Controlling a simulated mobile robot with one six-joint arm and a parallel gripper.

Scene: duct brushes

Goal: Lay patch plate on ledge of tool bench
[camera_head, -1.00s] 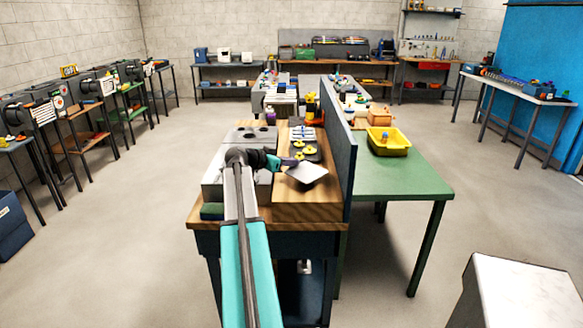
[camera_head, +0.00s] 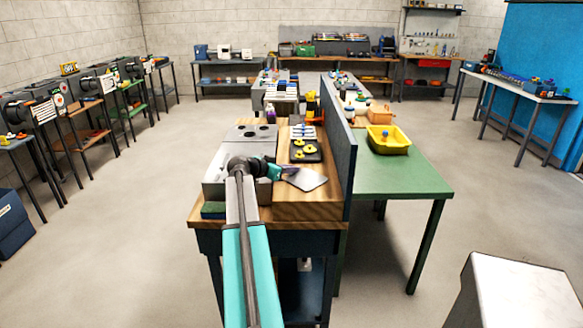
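The patch plate (camera_head: 309,181) is a flat, light grey square at the right of my gripper (camera_head: 288,173). My gripper is at the plate's left corner and appears shut on it; the fingertips are small and partly hidden. The plate is over the raised wooden ledge (camera_head: 310,208) of the tool bench (camera_head: 205,223), low and nearly level. I cannot tell whether its underside touches the wood. My arm hides part of the bench to the left.
A black tray (camera_head: 312,154) with yellow parts lies behind the plate. A dark upright panel (camera_head: 340,150) borders the ledge on the right. A grey block (camera_head: 218,180) with round holes is at the left. Bare wood shows in front of the plate.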

